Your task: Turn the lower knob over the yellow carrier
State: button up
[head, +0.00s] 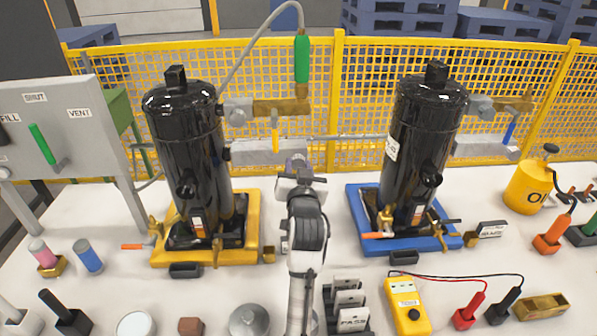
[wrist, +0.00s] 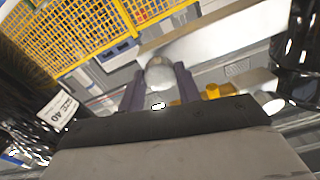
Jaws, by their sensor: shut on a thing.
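The yellow carrier (head: 258,200) holds the left black compressor (head: 185,140) in the head view. A grey block (head: 262,152) sticks out to the right of this compressor, below a brass valve (head: 282,106) with a yellow lever (head: 275,138). My gripper (head: 297,165) is at the right end of the grey block. In the wrist view my gripper (wrist: 159,92) has its two fingers on either side of a rounded light-grey knob (wrist: 160,72) and is shut on it. In the head view the knob is mostly hidden by my gripper, so its turn angle cannot be told.
The blue carrier (head: 358,212) with a second black compressor (head: 428,130) stands to the right. A grey hose (head: 256,40) runs to the green fitting (head: 302,60) above. A yellow mesh fence (head: 360,110) is behind. Label stands (head: 347,300) and a yellow meter (head: 405,305) are in front.

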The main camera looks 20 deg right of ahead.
jog(key=n+b, duration=0.1)
jog(key=n, duration=0.4)
jog(key=shift+b, duration=0.3)
jog(key=shift+n, duration=0.3)
jog(key=o, duration=1)
jog(key=shift+c, duration=0.2)
jog(key=shift+s, duration=0.1)
jog(key=p+v, duration=0.2)
jog(key=v, duration=1.1)
jog(key=shift+s, duration=0.3)
